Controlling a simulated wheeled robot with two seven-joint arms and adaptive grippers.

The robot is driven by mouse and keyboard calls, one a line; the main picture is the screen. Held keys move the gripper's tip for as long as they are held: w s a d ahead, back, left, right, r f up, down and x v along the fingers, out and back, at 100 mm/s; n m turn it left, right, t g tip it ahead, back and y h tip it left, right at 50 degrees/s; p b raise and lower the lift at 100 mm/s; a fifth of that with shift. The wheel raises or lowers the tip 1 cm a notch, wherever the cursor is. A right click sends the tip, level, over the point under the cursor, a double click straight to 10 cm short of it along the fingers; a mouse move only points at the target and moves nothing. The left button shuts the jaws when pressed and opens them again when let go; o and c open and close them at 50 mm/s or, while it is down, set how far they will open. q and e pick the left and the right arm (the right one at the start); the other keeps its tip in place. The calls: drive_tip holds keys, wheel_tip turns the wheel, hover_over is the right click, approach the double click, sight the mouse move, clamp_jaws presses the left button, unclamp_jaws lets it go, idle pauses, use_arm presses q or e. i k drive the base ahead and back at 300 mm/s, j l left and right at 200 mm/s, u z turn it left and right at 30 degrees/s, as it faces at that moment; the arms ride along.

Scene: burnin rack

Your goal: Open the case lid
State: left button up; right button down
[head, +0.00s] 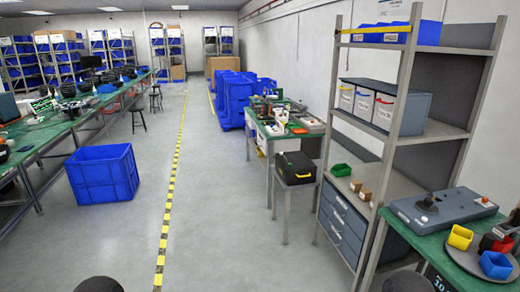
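A black case (295,164) with a yellow handle or latch on its front sits on a small grey stand, right of the middle of the head view. Its lid looks shut, though the case is small in the picture. Neither gripper shows in the head view. Only dark rounded parts of my own arms show at the bottom edge, far from the case.
A green-topped workbench (266,146) with equipment stands behind the case. A tall grey shelf (400,158) with bins and drawers stands to its right. A blue crate (103,178) sits on the left floor. The floor between is clear, crossed by a yellow-black line.

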sight(299, 160)
drive_tip(key=i, duration=1.35)
drive_tip(key=i+l+u, duration=0.1)
drive_tip(key=i, duration=1.25)
drive_tip(key=i+l, duration=0.15)
drive_tip(key=i, duration=1.15)
